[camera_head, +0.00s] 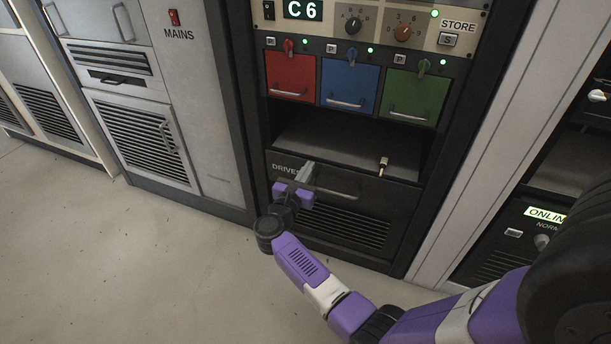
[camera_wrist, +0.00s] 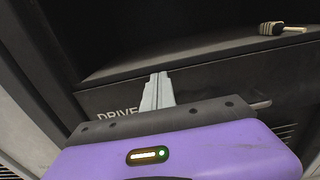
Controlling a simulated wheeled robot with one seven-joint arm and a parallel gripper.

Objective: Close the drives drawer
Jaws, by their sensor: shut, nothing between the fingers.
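The drives drawer (camera_head: 375,206) has a dark grey front with a DRIVES label, a bar handle and vent slots, low in the middle rack. It looks flush or nearly flush with the rack frame; I cannot tell whether a small gap remains. In the wrist view its front (camera_wrist: 97,101) fills the middle, with the label partly hidden by my gripper. My gripper (camera_head: 306,172) is shut and empty, with its grey fingertips at the drawer's upper left, left of the handle (camera_head: 338,193). The fingertips (camera_wrist: 158,78) are close to the front; contact cannot be told.
Above the drawer is a dark open bay (camera_head: 335,140) with a small plug-like piece (camera_head: 384,164) near its front edge. Red (camera_head: 290,77), blue (camera_head: 349,86) and green (camera_head: 412,96) small drawers sit higher. The floor (camera_head: 130,270) at left is clear.

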